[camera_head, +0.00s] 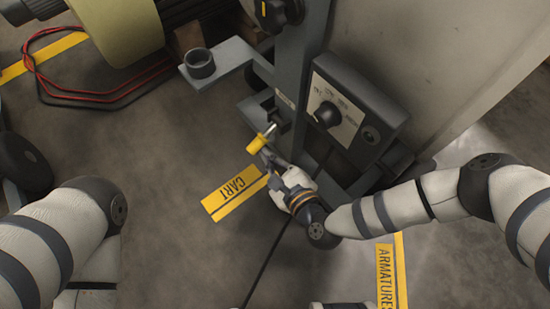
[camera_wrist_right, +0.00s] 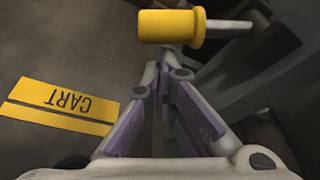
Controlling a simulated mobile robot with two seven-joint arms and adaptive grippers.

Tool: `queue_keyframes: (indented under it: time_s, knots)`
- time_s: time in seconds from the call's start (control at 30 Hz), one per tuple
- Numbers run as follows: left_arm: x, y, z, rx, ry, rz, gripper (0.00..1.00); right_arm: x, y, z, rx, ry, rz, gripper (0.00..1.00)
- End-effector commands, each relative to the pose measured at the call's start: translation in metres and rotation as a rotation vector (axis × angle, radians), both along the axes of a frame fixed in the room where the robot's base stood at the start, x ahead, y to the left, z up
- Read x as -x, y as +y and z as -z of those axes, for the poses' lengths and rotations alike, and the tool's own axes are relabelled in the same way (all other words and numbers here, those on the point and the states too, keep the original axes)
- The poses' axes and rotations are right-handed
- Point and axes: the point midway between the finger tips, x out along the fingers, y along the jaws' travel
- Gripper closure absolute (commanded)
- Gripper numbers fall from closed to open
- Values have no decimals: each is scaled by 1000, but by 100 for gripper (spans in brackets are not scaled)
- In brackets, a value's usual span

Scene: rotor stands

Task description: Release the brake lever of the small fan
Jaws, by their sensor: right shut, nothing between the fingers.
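The lever has a yellow grip (camera_head: 257,144) on a short metal rod, low beside the grey stand frame. In the right wrist view the yellow grip (camera_wrist_right: 168,26) lies across the top, just beyond the fingertips, with its bare rod pointing right. My right gripper (camera_head: 267,157) is shut and empty, its tips close to the yellow grip. The wrist view shows the purple-padded fingers (camera_wrist_right: 168,66) meeting just below the grip; I cannot tell whether they touch it. My left arm shows at the lower left, but its gripper is out of view. I cannot clearly make out the fan itself.
A control box (camera_head: 355,112) with a black knob sits on the frame (camera_head: 300,70) right of the lever. A bracket with a round cup (camera_head: 199,64) sticks out left. Red and black cables (camera_head: 75,80) lie at upper left. Floor around the CART label (camera_head: 236,193) is mostly clear.

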Motion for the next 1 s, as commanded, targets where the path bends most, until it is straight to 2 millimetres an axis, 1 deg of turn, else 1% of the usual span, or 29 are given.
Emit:
queue_keyframes:
  time_s: [0.43, 1.0]
  knots:
    - [0, 0, 1, 0, -1, 0, 60, 1, 0, -2, -5, 4, 0, 100]
    - [0, 0, 4, 1, 2, 1, 60, 4, 5, -8, -92, 67, -1, 100]
